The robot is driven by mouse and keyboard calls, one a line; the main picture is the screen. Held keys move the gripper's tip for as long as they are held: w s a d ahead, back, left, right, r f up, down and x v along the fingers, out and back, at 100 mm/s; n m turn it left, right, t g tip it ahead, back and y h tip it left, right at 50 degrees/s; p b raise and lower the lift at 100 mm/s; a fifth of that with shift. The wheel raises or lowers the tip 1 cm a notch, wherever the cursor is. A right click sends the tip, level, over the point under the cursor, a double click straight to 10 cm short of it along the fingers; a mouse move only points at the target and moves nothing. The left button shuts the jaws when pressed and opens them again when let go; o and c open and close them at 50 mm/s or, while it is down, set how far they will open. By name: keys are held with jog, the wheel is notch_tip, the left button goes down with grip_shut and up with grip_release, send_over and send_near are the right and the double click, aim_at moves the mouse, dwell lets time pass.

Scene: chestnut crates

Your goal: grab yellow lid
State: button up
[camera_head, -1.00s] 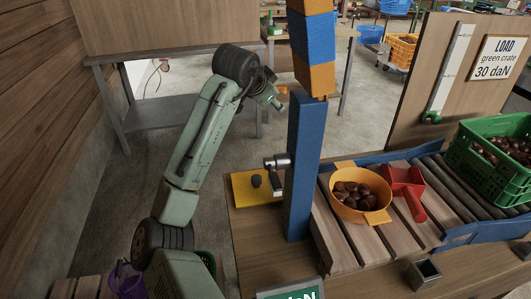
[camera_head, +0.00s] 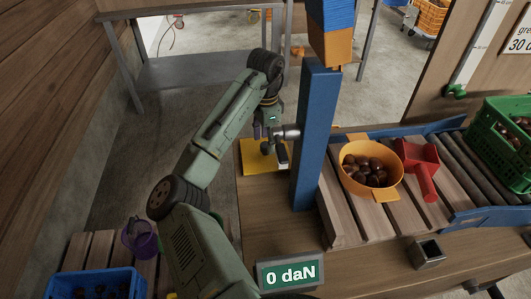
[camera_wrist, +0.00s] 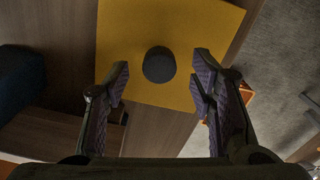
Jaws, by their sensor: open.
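The yellow lid (camera_head: 256,167) is a flat yellow square on the wooden bench, left of the blue post. Its dark round knob (camera_wrist: 158,64) shows in the wrist view on the yellow sheet (camera_wrist: 205,30). My gripper (camera_wrist: 160,85) is open, with one finger to each side of the knob in that view and nothing held. In the head view my gripper (camera_head: 265,135) hangs just over the lid, and partly hides it and its knob. I cannot tell whether the fingertips are level with the knob or above it.
The blue post (camera_head: 315,130) stands close to the right of the lid, with a metal clamp (camera_head: 286,132) on its side. An orange pan of chestnuts (camera_head: 345,177), a red scoop (camera_head: 423,170) and a green crate (camera_head: 490,145) are further right. A blue crate (camera_head: 75,283) stands lower left.

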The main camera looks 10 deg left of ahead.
jog(key=shift+f, duration=1.4)
jog(key=shift+c, duration=0.5)
grip_shut()
